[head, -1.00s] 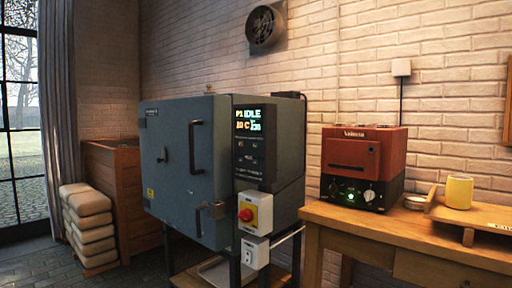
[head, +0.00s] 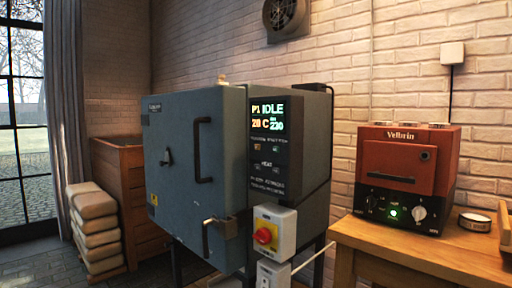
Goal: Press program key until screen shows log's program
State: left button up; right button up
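The kiln (head: 195,165) is a large blue-grey box on a dark stand, with its door closed. Its control panel (head: 269,170) is on the front right. The screen (head: 268,116) reads P1 IDLE, with 20 C and a smaller 230 below. Small keys (head: 265,148) sit under the screen, but their labels are too small to read surely. A red knob on a yellow plate (head: 266,235) is below the panel. No log is in view. Neither of my grippers is in view.
A wooden table (head: 420,246) at the right carries a red-brown Velbrin oven (head: 407,165) with a green light and a small round tin (head: 474,224). Stacked pale sacks (head: 97,228) stand at the left by a wooden crate (head: 131,200). Dark floor shows at the lower left.

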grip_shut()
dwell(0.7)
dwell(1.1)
